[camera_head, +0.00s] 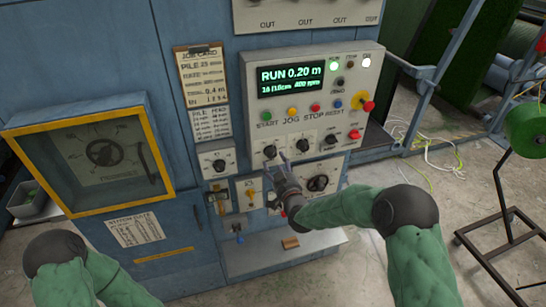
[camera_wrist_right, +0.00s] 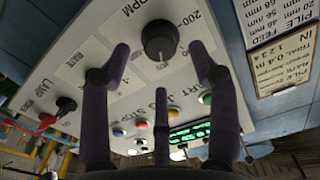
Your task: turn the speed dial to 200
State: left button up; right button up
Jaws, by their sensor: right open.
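The speed dial (camera_head: 270,151) is a black round knob at the lower left of the light grey control panel (camera_head: 249,100). In the right wrist view the dial (camera_wrist_right: 160,40) has "RPM" and "200" printed near it, and the panel appears upside down. My right gripper (camera_head: 282,166) is in front of the panel's lower edge, near the dial. In the wrist view its open fingers (camera_wrist_right: 160,62) are spread on either side of the dial, with no clear contact. The lit display (camera_head: 291,81) reads RUN 0.20 m and appears to read 400 rpm. My left gripper is out of view.
Two more knobs (camera_head: 303,145) sit right of the dial, below a row of coloured buttons (camera_head: 315,107). A red and yellow stop knob (camera_head: 367,105) projects at the panel's right. A yellow-framed gauge box (camera_head: 165,165) stands left. A wheeled rack with a green spool (camera_head: 525,130) stands right.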

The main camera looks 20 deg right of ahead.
aim_at(272, 156)
jog(key=shift+w, duration=2.1)
jog(key=c, duration=1.1)
jog(key=shift+c, duration=0.2)
